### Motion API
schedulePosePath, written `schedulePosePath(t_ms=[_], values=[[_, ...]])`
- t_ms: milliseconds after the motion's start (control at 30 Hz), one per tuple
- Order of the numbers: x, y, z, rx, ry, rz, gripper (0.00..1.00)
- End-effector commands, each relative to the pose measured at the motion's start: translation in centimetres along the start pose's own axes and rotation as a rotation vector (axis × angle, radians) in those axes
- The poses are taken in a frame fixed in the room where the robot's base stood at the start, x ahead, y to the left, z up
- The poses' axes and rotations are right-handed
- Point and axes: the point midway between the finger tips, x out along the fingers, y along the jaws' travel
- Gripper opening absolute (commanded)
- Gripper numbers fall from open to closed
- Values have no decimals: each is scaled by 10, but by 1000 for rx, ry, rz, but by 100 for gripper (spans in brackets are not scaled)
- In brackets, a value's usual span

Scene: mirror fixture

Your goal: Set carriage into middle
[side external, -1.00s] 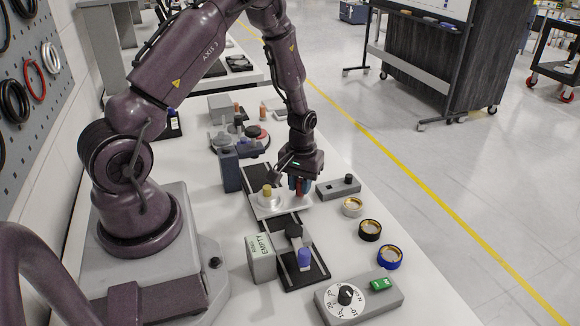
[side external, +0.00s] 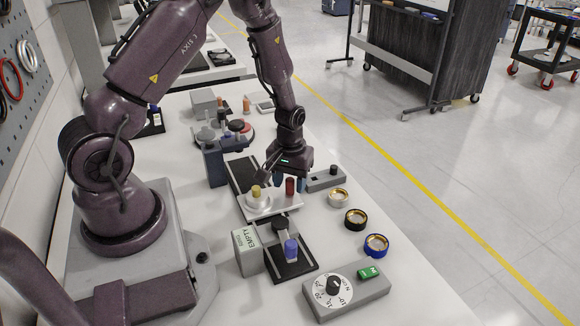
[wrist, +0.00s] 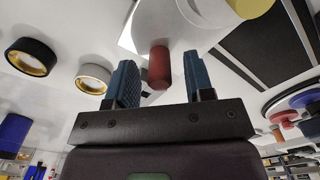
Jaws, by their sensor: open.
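The carriage is taken to be the pale plate (side external: 286,208) across the dark rail (side external: 243,176). It bears a yellow-topped round part (side external: 256,191) and an upright red peg (side external: 290,187). My gripper (side external: 288,182) is above the plate's right side, its blue fingers open on either side of the red peg. In the wrist view the red peg (wrist: 159,68) stands between the fingers of my gripper (wrist: 160,80), with a gap on both sides. The peg's base is not clear there.
Several rings, including a blue one (side external: 376,245), lie to the right. A dial box (side external: 345,293) is in front. A dark block (side external: 214,163) stands left.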

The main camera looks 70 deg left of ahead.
Motion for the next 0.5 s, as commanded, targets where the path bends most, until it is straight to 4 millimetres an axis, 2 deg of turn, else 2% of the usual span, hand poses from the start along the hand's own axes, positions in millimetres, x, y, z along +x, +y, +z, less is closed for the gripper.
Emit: schedulePosePath(t_ms=[167, 500], values=[[-29, 1, -1, 1, 7, 3, 48], [-101, 0, -1, 1, 6, 2, 48]])
